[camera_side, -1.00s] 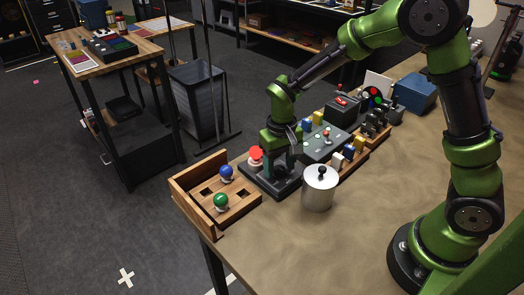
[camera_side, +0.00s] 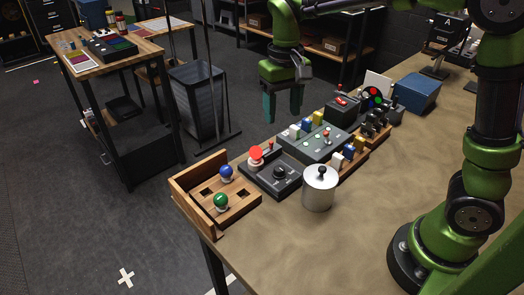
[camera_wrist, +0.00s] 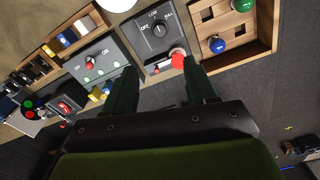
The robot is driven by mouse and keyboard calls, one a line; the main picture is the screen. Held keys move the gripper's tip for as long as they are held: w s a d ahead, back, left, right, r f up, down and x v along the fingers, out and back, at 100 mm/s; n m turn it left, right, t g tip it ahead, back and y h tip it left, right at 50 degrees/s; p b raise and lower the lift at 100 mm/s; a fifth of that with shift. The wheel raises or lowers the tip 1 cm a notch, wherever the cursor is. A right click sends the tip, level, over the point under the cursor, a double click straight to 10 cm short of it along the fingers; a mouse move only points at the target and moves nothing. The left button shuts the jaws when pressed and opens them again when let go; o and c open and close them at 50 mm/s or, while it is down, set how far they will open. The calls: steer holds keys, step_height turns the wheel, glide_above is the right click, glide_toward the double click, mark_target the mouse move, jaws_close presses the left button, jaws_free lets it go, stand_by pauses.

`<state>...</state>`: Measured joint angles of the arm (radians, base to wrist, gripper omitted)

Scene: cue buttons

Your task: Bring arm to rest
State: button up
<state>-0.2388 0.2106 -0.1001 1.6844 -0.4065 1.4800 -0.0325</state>
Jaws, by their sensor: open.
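My gripper (camera_side: 283,105) hangs in the air above and behind the row of control panels, fingers pointing down, open and empty. In the wrist view my gripper (camera_wrist: 163,88) shows its two dark green fingers apart, with nothing between them. Below is a dark panel with a black knob (camera_side: 280,172) and a red button (camera_side: 256,153). The same knob (camera_wrist: 159,29) and red button (camera_wrist: 178,60) show in the wrist view, the red button close to the fingers in the picture.
A wooden tray (camera_side: 240,207) holds a blue knob (camera_side: 226,172) and a green knob (camera_side: 221,201). A metal canister (camera_side: 319,189) stands in front of the panels. A grey panel (camera_side: 318,145) and blue box (camera_side: 417,93) stand farther right. The front table surface (camera_side: 300,255) is clear.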

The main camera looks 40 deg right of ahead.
steer(key=shift+r, duration=0.2)
steer(key=shift+w, duration=0.1)
steer(key=s+d+r+m+t+y, duration=0.1)
steer(key=s+t, duration=0.6)
steer(key=s, duration=0.8)
steer(key=shift+s+d+r+y, duration=0.35)
steer(key=shift+d+r+y, duration=0.15)
steer(key=shift+d+r, duration=0.4)
steer(key=shift+a, duration=0.1)
